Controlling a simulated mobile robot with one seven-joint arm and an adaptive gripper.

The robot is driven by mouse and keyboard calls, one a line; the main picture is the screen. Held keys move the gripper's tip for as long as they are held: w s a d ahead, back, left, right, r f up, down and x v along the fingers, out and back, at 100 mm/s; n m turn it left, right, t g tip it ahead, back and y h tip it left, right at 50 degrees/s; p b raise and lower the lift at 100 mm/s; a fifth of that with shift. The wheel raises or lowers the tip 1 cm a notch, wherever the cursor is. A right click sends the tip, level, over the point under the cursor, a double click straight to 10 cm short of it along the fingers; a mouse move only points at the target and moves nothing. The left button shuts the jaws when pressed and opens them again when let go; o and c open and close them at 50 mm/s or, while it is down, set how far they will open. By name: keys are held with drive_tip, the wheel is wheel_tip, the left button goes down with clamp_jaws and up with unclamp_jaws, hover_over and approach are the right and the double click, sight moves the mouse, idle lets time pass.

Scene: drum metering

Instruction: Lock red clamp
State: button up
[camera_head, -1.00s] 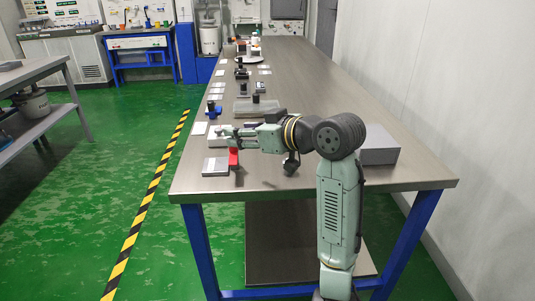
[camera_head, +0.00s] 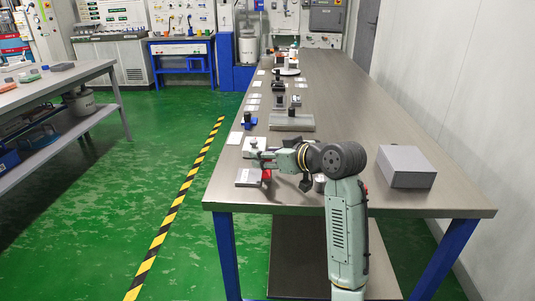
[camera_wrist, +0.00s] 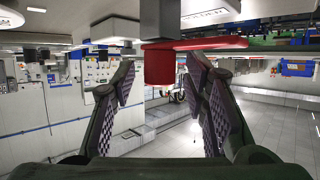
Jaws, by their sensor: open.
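The red clamp (camera_head: 267,175) is at the near left corner of the table, beside a flat grey block (camera_head: 248,178). My gripper (camera_head: 262,157) is just above and beside it in the head view, partly hiding it. In the wrist view, which looks upside down, the red clamp (camera_wrist: 166,66) shows as a red block with a long flat red bar across it. My gripper's two fingers (camera_wrist: 162,78) are spread apart, with the red block in the gap beyond the tips. The right finger overlaps its edge in the picture; I cannot tell whether they touch.
A white block (camera_head: 254,145) stands behind my gripper. A large grey box (camera_head: 406,166) sits on the right of the table. Several small fixtures and cards line the left edge further back. The middle of the table (camera_head: 345,105) is clear.

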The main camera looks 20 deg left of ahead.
drive_tip(key=shift+c, duration=0.2)
clamp_jaws()
idle(0.4)
